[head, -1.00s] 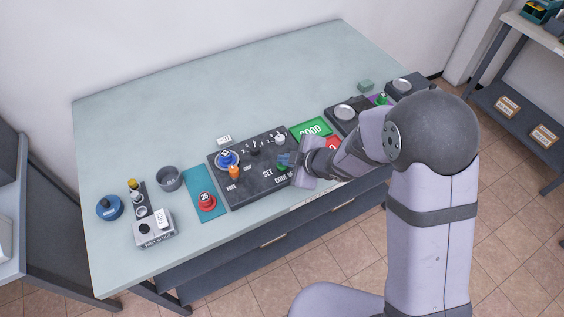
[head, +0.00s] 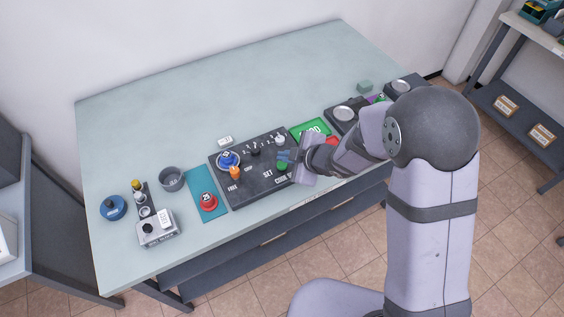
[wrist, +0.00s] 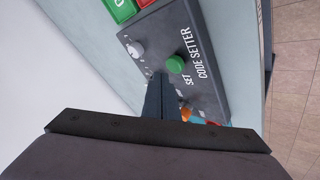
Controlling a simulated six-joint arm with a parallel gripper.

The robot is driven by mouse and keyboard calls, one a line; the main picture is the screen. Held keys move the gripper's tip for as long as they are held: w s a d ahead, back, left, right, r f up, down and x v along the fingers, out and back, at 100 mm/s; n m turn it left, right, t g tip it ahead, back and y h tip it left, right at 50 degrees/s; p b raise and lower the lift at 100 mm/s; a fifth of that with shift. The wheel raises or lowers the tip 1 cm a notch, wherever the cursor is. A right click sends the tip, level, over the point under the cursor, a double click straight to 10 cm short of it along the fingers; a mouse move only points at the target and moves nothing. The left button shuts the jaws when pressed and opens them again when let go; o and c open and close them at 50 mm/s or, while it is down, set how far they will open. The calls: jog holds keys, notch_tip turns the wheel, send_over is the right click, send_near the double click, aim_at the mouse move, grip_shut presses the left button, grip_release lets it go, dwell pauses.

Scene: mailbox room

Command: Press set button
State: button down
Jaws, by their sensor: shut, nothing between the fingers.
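The dark code setter panel (head: 246,187) lies on the table, with the word SET printed on it. The green set button (head: 282,166) stands on the panel beside that word. It also shows in the wrist view (wrist: 175,64), uncovered, just beyond my fingertips. My gripper (head: 284,156) is shut and empty, over the right part of the panel. In the wrist view its fingers (wrist: 158,80) point toward the panel, left of the green button. I cannot tell how high the tips are above the panel.
The panel also carries a white knob (head: 281,139), a blue knob (head: 228,158) and an orange lever (head: 235,173). A red button (head: 208,202) on a teal mat (head: 220,208) stands to the left. A green sign (head: 309,129) lies to the right. The table's back is clear.

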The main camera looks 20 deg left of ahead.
aim_at(285, 167)
jog(key=shift+r+p, duration=2.05)
jog(key=shift+r, duration=0.35)
jog(key=shift+f, duration=0.1)
jog(key=d+f+m+h, duration=0.1)
jog(key=d, duration=0.2)
jog(key=d+f+m+h, duration=0.2)
jog(key=d, duration=0.1)
jog(key=s+d+f+m+h, duration=0.1)
jog(key=d+f, duration=0.1)
jog(key=d, duration=0.1)
jog(key=shift+s+f+g+h, duration=0.1)
jog(key=shift+f+g+h, duration=0.05)
jog(key=shift+g+h, duration=0.2)
jog(key=s+d+m+g+h, duration=0.55)
jog(key=s+d+m, duration=0.35)
jog(key=s+d, duration=0.6)
jog(key=s+d+r+m+g+y, duration=0.1)
jog(key=s+r+m+g, duration=0.1)
jog(key=s+r+m, duration=0.3)
jog(key=w+d+r+m+t+y, duration=0.1)
jog(key=w+d+r+m+t, duration=0.1)
jog(key=d+r, duration=0.3)
jog(key=shift+w+t, duration=0.35)
jog(key=shift+t, duration=0.25)
